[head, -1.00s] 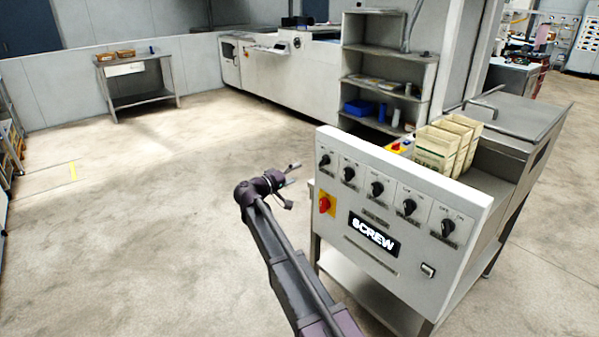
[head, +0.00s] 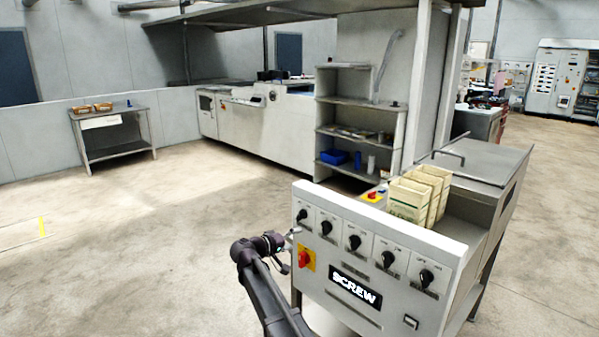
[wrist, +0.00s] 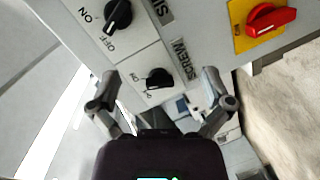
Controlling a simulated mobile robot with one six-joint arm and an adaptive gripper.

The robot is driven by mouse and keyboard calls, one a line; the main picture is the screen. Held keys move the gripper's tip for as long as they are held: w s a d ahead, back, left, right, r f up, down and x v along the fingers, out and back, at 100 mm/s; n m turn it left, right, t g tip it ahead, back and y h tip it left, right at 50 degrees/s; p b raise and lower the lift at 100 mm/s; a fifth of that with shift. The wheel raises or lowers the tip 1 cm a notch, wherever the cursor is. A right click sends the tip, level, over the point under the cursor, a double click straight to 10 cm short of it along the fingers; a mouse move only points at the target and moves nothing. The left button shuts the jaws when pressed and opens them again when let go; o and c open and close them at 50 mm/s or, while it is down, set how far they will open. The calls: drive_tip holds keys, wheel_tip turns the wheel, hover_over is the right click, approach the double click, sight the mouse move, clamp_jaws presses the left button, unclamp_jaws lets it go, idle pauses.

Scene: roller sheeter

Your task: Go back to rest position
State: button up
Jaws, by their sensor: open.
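My gripper (head: 291,250) is in front of the left end of the white control panel (head: 420,240) in the head view. In the wrist view its two fingers (wrist: 158,88) are spread wide and hold nothing. A small black knob (wrist: 158,78) with ON/OFF marks and a SCREW label shows between the fingertips, seemingly beyond them. I cannot tell how far off it is. A larger black knob (wrist: 118,16) and a red switch on a yellow plate (wrist: 270,20) are at the top of the wrist view. In the head view, the red switch (head: 305,259) is just right of the gripper.
A row of several black knobs lines the panel. Cream-coloured cartons (head: 410,198) stand on the machine behind it. A grey shelf unit (head: 360,100) and a small table (head: 115,147) are farther back. The floor (head: 130,230) left of my arm is clear.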

drive_tip(key=s+d+f+m+g+y+p, duration=0.1)
drive_tip(key=s+d+f+g+y+p, duration=0.15)
drive_tip(key=s+d, duration=0.5)
drive_tip(key=s+d+f+m+g+y+p, duration=0.1)
drive_tip(key=s+d+f+g+y+p, duration=0.1)
drive_tip(key=s+d+g, duration=0.5)
drive_tip(key=s+d+y+p, duration=0.2)
drive_tip(key=s+y, duration=0.2)
drive_tip(key=s, duration=0.4)
drive_tip(key=s+d+m+y+p, duration=0.1)
drive_tip(key=s+d+y+p, duration=0.2)
drive_tip(key=s, duration=0.4)
drive_tip(key=shift+s+d+f+g+y, duration=0.25)
drive_tip(key=shift+s+g+y, duration=0.1)
drive_tip(key=shift+s, duration=0.05)
